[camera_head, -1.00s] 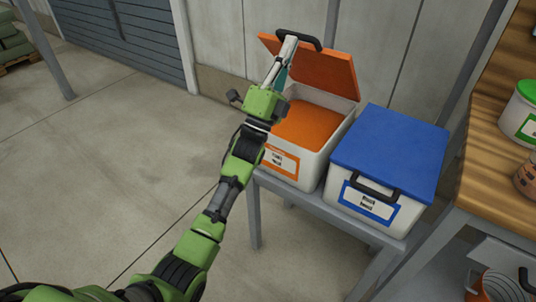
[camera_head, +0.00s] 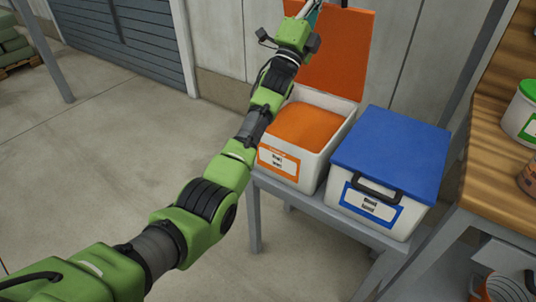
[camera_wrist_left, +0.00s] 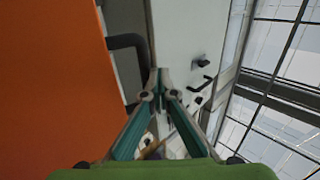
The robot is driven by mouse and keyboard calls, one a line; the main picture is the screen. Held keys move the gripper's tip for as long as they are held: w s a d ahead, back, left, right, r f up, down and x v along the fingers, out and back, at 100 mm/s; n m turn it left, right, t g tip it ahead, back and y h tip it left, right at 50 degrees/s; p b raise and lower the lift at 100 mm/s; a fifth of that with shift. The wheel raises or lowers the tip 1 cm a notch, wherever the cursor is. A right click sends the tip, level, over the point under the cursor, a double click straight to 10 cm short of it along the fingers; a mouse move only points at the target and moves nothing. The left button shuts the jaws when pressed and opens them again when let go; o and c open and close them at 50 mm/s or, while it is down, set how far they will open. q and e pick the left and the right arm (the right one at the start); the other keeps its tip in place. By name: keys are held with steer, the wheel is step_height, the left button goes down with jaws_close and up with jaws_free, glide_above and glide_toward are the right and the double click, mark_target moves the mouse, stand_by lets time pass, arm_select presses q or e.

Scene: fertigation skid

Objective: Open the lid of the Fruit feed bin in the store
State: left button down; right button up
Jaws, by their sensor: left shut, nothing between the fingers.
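The white bin with orange trim (camera_head: 283,160) stands on the grey bench with orange contents (camera_head: 308,127) showing inside. Its label is too small to read surely. Its orange lid (camera_head: 338,55) is raised, standing nearly upright at the bin's back. My left gripper (camera_wrist_left: 160,85) is shut and empty. In the left wrist view it is beside the orange lid (camera_wrist_left: 50,80), with the lid's dark handle (camera_wrist_left: 126,42) close to the fingertips; I cannot tell whether they touch. In the head view its fingertips are cut off by the top edge. My right gripper is not in view.
A closed bin with a blue lid (camera_head: 392,150) stands just right of the orange one on the grey bench (camera_head: 325,213). A wooden shelf (camera_head: 492,165) with a green-lidded tub (camera_head: 522,112) is at the right.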

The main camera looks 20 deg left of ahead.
arm_select(q)
steer(key=shift+g+y, duration=0.3)
steer(key=shift+g, duration=0.4)
steer(key=shift+w+d+r+p, duration=0.25)
steer(key=shift+w, duration=0.5)
steer(key=shift+w+d+r+p, duration=0.2)
steer(key=shift+w+d+r, duration=0.1)
steer(key=shift+w, duration=0.5)
steer(key=shift+w+d+r+p, duration=0.25)
steer(key=shift+w, duration=0.5)
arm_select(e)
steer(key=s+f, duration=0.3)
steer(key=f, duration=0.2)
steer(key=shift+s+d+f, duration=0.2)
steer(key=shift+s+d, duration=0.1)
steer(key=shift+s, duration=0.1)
arm_select(q)
steer(key=shift+s+f, duration=0.1)
